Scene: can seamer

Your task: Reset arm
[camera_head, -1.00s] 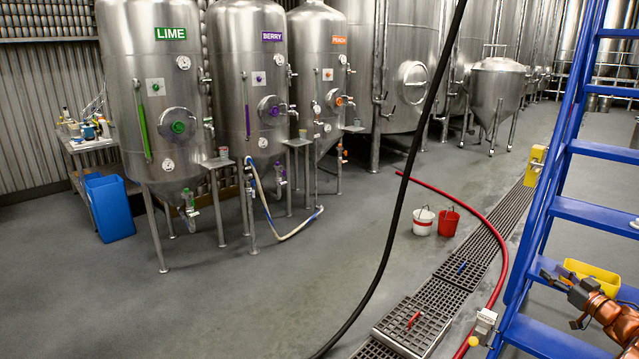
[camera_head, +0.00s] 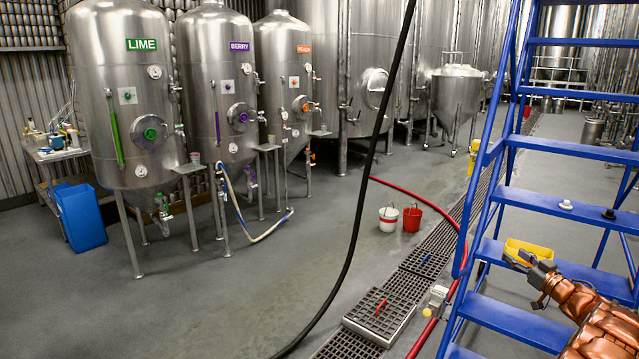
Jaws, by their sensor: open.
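My gripper (camera_head: 526,275) shows at the lower right, at the end of my copper-coloured arm. It appears open and empty. It is in front of the blue step ladder (camera_head: 545,200), close in the picture to a yellow tray (camera_head: 528,248) on one of the steps. I cannot tell whether it touches the ladder.
Three steel tanks stand at the left: lime (camera_head: 128,90), berry (camera_head: 217,95) and peach (camera_head: 283,85). A white bucket (camera_head: 388,219) and a red bucket (camera_head: 412,219) stand by the floor drain (camera_head: 405,285). A black hose (camera_head: 352,235) crosses the view. Open floor lies left of it.

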